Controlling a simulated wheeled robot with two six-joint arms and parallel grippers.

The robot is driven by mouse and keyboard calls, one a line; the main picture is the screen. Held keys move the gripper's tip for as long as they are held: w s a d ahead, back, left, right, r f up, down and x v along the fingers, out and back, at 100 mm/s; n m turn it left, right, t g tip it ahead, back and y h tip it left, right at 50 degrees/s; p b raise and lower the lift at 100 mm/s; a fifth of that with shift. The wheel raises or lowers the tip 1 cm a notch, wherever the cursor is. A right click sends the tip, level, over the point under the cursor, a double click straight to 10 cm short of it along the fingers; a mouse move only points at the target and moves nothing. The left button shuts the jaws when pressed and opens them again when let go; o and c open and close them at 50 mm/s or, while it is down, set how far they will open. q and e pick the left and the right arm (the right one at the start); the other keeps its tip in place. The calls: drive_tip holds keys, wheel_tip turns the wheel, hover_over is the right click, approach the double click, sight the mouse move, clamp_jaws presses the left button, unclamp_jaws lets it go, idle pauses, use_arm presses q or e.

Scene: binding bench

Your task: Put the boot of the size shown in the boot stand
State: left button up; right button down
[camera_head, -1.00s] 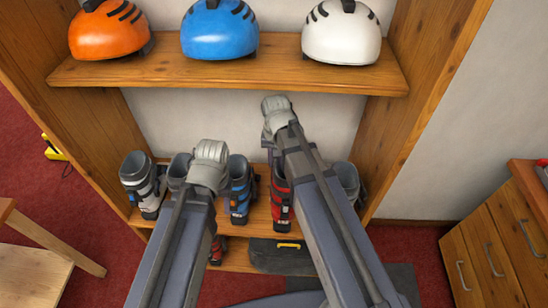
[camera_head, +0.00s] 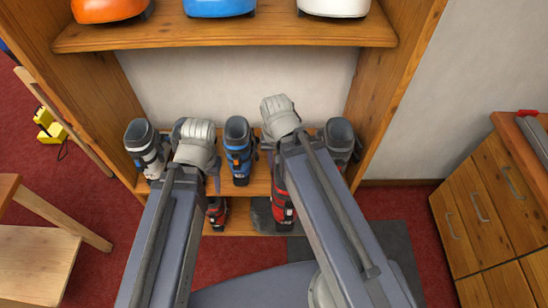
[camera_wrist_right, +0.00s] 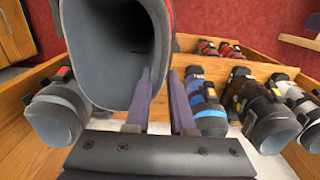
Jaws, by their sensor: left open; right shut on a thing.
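My right gripper (camera_head: 268,153) is shut on a red and black boot (camera_head: 284,208), held in front of the boot shelf's edge and partly hidden by my arm. In the right wrist view its wide grey opening (camera_wrist_right: 85,70) fills the upper left, with the gripper fingers (camera_wrist_right: 162,110) at its rim. My left gripper (camera_head: 216,180) is open, in front of the shelf between a white-grey boot (camera_head: 146,150) and a blue boot (camera_head: 238,150); its fingers are mostly hidden. A grey boot (camera_head: 341,138) stands at the right end. I cannot make out a boot stand or a size sign.
Helmets (camera_head: 219,6) sit on the upper shelf (camera_head: 230,36). A lower shelf (camera_head: 240,228) holds another red boot (camera_head: 216,210) and a dark object (camera_head: 262,216). A drawer cabinet (camera_head: 490,220) is at right, a wooden table (camera_head: 35,262) at left. A grey mat (camera_head: 385,245) lies on the red floor.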

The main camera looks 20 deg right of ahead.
drive_tip(key=shift+w, duration=0.1)
drive_tip(key=shift+r+p, duration=1.2)
drive_tip(key=shift+p, duration=0.1)
